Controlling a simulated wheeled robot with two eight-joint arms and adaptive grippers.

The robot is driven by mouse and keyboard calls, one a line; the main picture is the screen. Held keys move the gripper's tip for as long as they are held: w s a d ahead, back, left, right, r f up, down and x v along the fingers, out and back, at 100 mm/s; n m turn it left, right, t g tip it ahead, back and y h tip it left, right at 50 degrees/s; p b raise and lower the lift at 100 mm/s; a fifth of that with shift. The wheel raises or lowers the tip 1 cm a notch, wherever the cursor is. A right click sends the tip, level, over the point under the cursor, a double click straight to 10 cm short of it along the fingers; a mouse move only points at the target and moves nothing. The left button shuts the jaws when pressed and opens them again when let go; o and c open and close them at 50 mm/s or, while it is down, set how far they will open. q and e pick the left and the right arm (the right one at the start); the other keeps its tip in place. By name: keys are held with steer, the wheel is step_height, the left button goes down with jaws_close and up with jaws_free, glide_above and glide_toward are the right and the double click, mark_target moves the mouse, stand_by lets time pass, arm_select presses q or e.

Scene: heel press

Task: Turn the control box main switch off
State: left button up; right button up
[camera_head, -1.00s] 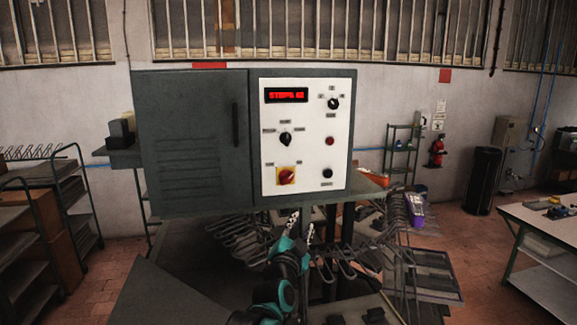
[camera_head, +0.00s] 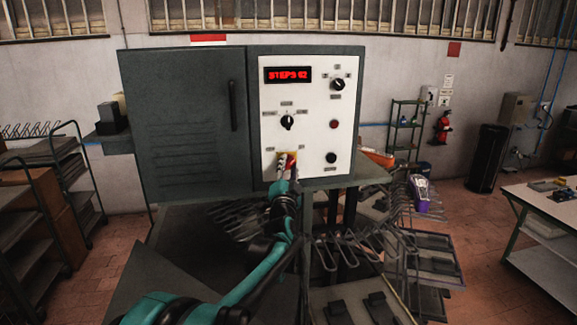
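The grey control box (camera_head: 250,100) has a white panel (camera_head: 308,95) with a red display reading "STEPS 02". The main switch (camera_head: 286,155), a red knob on a yellow plate, is at the panel's lower left. My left gripper (camera_head: 286,166) is in front of the switch and hides most of it. I cannot tell whether its fingers touch the knob or stand just short of it, nor which way the knob points. The fingers are too small and overlapped to tell open from shut. My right gripper is not in view.
Black selector knobs (camera_head: 288,122) and (camera_head: 338,84), a red light (camera_head: 334,124) and a black button (camera_head: 331,158) share the panel. Wire racks (camera_head: 350,248) stand below the box. A work table (camera_head: 545,225) is at right, a shelf cart (camera_head: 60,180) at left.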

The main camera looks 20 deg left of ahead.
arm_select(q)
steer(key=shift+s+d+r, duration=0.1)
steer(key=shift+s+d, duration=0.05)
steer(key=shift+s, duration=0.15)
steer(key=shift+w, duration=0.15)
jaws_close()
steer(key=n+g+y+b, duration=0.1)
steer(key=n+y+b, duration=0.1)
steer(key=n, duration=0.5)
steer(key=n+g+y+b, duration=0.2)
steer(key=n+y, duration=0.2)
steer(key=n, duration=0.3)
steer(key=n+g+y+b, duration=0.2)
steer(key=n, duration=0.5)
steer(key=shift+w+d+y, duration=0.15)
steer(key=shift+d+y, duration=0.05)
steer(key=shift+y, duration=0.2)
steer(key=shift+n+g+y, duration=0.3)
steer(key=shift+n+g, duration=0.7)
steer(key=shift+n, duration=1.4)
